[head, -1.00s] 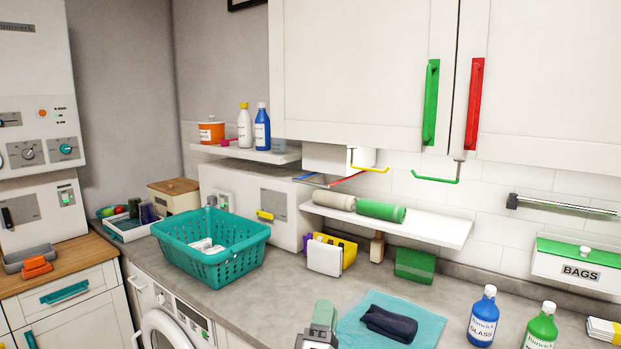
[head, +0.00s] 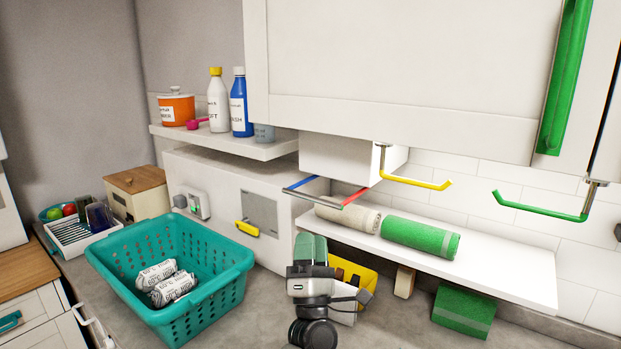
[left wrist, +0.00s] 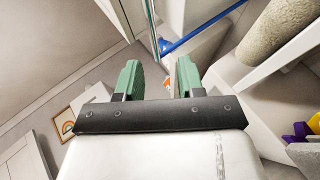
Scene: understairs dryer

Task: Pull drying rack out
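A small rack with a blue left bar, a red right bar and a grey front bar (head: 312,196) sticks out beneath the white box under the wall cabinet; I take it as the drying rack. In the left wrist view its blue bar (left wrist: 205,28) runs above and right of the fingers. My left gripper (head: 310,240) is upright just below the rack, apart from it in the head view. In the left wrist view the two green fingers of the left gripper (left wrist: 160,75) are spread with nothing between them. My right gripper is not in view.
A teal basket (head: 215,297) with rolled items stands left on the counter. A white shelf (head: 500,272) with beige and green rolls is right of the rack. A yellow hook (head: 420,184) and a green hook (head: 540,211) hang under the cabinet. A white wall unit (head: 230,180) is behind.

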